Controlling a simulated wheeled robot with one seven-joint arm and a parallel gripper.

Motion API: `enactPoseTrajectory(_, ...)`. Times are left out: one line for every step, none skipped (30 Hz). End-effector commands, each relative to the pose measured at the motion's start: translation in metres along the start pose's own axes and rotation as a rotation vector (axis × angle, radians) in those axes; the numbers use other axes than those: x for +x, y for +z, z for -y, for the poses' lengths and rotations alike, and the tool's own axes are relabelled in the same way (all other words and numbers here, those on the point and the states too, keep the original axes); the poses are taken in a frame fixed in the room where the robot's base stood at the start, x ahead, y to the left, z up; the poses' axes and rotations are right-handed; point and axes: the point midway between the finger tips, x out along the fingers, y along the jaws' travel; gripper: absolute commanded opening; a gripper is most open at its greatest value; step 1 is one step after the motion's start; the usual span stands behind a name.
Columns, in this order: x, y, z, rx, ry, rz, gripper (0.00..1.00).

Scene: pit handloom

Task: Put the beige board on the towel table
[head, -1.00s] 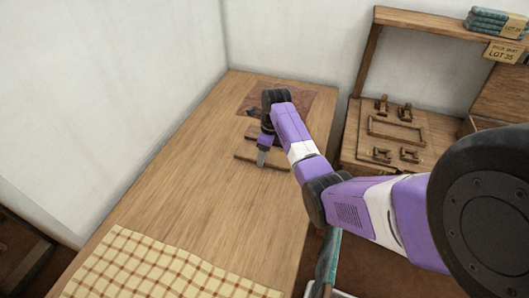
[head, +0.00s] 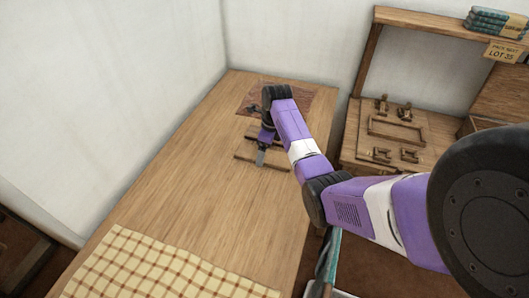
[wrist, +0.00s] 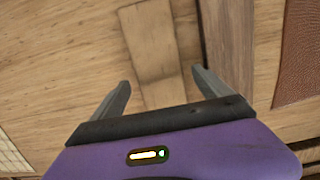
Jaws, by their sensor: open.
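The beige board (wrist: 150,45) is a short flat plank. In the wrist view it lies on the light wooden table, its near part between my fingers. My gripper (wrist: 162,82) is open, with one finger on each side of the board and no clear grip on it. In the head view my gripper (head: 261,157) is low at the far part of the table, over the board (head: 243,156), which it partly hides. The wooden table (head: 170,205) carries a yellow checked towel (head: 150,268) at its near end.
A dark brown board (wrist: 229,45) lies close beside the beige one. A reddish-brown mat (wrist: 298,50) lies beyond it, at the table's far end. White walls stand left and behind. A side bench (head: 350,148) with small wooden parts is at right. The middle of the table is clear.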

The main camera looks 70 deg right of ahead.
Motion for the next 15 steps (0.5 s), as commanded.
enactPoseTrajectory(-0.009,0.001,0.001,0.000,-0.003,0.003,0.89)
enactPoseTrajectory(-0.015,0.001,0.001,0.000,-0.003,0.003,0.89)
enactPoseTrajectory(-0.023,0.001,0.001,0.000,-0.004,0.003,0.89)
enactPoseTrajectory(-0.030,0.001,0.001,-0.001,-0.004,0.003,0.89)
enactPoseTrajectory(-0.036,0.001,0.001,0.000,-0.004,0.003,0.89)
enactPoseTrajectory(-0.045,0.001,0.001,0.000,-0.005,0.003,0.89)
enactPoseTrajectory(-0.051,0.001,0.001,-0.001,-0.004,0.003,0.89)
enactPoseTrajectory(-0.057,0.001,0.001,-0.001,-0.004,0.003,0.89)
enactPoseTrajectory(-0.065,0.002,0.001,-0.001,-0.004,0.004,0.89)
enactPoseTrajectory(-0.071,0.001,0.001,-0.001,-0.003,0.003,0.89)
enactPoseTrajectory(-0.076,0.001,0.001,-0.001,-0.004,0.003,0.89)
enactPoseTrajectory(-0.082,0.001,0.000,0.000,-0.003,0.002,0.89)
enactPoseTrajectory(-0.086,0.001,0.001,0.000,-0.003,0.003,0.89)
enactPoseTrajectory(-0.090,0.001,0.001,0.000,-0.002,0.002,0.89)
enactPoseTrajectory(-0.095,0.001,0.001,0.000,-0.002,0.002,0.89)
